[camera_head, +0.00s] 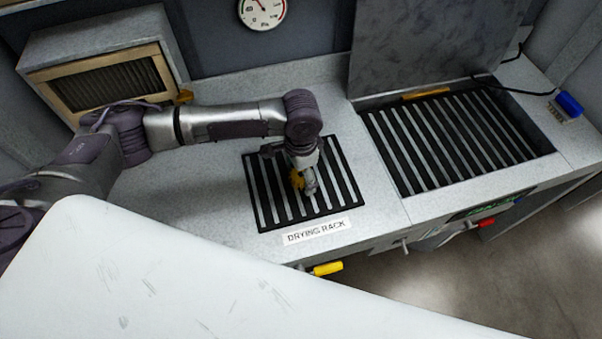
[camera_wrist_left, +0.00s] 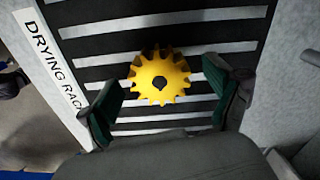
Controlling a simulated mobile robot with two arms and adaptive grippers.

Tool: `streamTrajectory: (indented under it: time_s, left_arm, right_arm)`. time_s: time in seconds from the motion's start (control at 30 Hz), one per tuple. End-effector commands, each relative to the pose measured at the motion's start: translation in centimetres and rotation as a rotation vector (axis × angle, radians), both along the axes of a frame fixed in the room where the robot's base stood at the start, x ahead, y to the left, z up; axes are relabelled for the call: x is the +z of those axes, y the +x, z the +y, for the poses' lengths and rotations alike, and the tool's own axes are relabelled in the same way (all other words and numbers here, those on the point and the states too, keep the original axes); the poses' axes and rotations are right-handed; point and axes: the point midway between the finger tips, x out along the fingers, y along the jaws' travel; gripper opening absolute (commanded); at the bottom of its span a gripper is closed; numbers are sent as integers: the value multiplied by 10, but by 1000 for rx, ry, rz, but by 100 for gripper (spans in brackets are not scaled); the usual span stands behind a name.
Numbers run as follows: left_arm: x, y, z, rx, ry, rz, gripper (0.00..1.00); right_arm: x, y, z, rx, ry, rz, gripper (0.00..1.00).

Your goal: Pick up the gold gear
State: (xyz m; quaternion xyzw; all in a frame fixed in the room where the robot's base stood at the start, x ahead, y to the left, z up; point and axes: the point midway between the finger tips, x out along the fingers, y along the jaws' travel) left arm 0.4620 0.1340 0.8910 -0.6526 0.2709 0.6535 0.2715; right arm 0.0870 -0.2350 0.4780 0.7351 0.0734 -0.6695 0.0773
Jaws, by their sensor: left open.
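The gold gear (camera_wrist_left: 160,78) lies on the black slatted drying rack (camera_wrist_left: 110,11) in the left wrist view. In the head view the gear (camera_head: 296,181) is partly hidden by my left gripper (camera_head: 304,188), which points down over the rack (camera_head: 262,215). In the wrist view my left gripper (camera_wrist_left: 162,95) is open, with one dark green fingertip on each side of the gear's lower part. Nothing is held; I cannot tell whether a finger touches the gear. My right gripper is in neither view.
A "DRYING RACK" label (camera_head: 316,231) marks the counter in front of the rack. A larger slatted basin (camera_head: 450,140) with a raised lid (camera_head: 430,45) is at the right. A vented box (camera_head: 100,75) stands at the back left. A blue-handled brush (camera_head: 568,104) lies at the far right.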

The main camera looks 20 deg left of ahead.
Motion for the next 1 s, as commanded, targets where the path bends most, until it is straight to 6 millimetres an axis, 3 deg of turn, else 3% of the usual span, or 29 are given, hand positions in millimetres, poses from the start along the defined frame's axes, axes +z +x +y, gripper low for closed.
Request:
streamTrajectory:
  time_s: [0.2, 0.73, 1.0]
  left_arm:
    - [-1, 0, 0, 0, -1, -1, 90]
    - [0, 0, 0, 0, -1, -1, 2]
    - [1, 1, -1, 0, -1, -3, 0]
  right_arm:
    - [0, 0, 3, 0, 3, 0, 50]
    - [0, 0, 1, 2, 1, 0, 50]
    - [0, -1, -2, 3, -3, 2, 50]
